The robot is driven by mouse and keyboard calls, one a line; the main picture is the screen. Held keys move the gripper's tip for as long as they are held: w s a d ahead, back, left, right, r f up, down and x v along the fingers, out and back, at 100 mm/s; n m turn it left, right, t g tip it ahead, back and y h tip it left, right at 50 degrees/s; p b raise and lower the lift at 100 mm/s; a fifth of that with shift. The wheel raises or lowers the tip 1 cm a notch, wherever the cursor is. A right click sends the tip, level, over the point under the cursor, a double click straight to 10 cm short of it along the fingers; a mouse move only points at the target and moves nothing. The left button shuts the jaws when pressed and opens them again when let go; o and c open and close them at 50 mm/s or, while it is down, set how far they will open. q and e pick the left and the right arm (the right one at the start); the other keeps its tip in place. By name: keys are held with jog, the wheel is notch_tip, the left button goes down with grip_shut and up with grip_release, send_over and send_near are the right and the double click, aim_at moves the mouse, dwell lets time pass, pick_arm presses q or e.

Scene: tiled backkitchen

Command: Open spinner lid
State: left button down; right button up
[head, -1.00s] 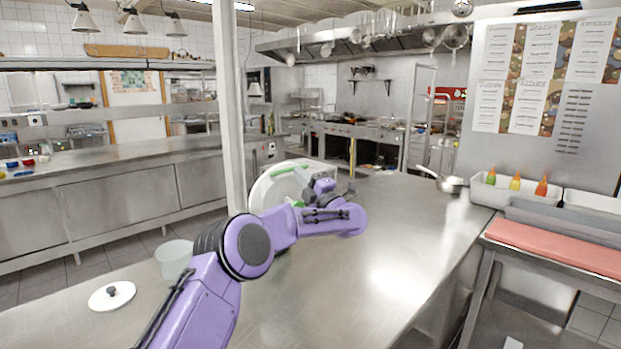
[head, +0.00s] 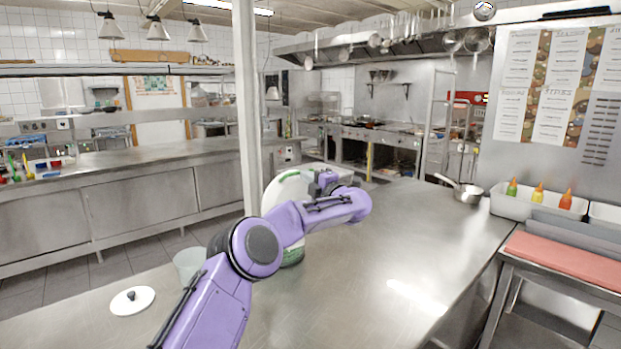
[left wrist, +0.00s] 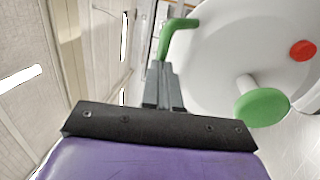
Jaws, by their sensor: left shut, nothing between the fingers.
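The spinner's round white lid (head: 274,190) stands raised and tilted behind my left forearm in the head view. In the left wrist view the lid (left wrist: 215,60) fills the upper right, with a green handle (left wrist: 178,35), a green knob (left wrist: 262,107) and a red button (left wrist: 303,50). The green and white spinner body (head: 293,256) shows only partly below my arm. My left gripper (head: 325,182) is beside the lid. Its fingers (left wrist: 163,80) are together and empty, close to the green handle; I cannot tell whether they touch it. My right gripper is not in view.
A clear tub (head: 188,264) and a white lid with a dark knob (head: 132,300) lie on the steel counter (head: 400,270) at left. A pan (head: 467,192) and a bin (head: 525,203) with sauce bottles are at right. The middle right of the counter is clear.

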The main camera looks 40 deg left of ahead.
pick_arm(q)
jog(key=shift+d, duration=0.1)
jog(key=b+v, duration=0.6)
jog(key=v, duration=0.8)
jog(key=p+x, duration=0.3)
jog(key=x, duration=0.5)
jog(key=shift+a+p, duration=0.3)
jog(key=shift+a, duration=0.05)
jog(key=shift+w, duration=0.15)
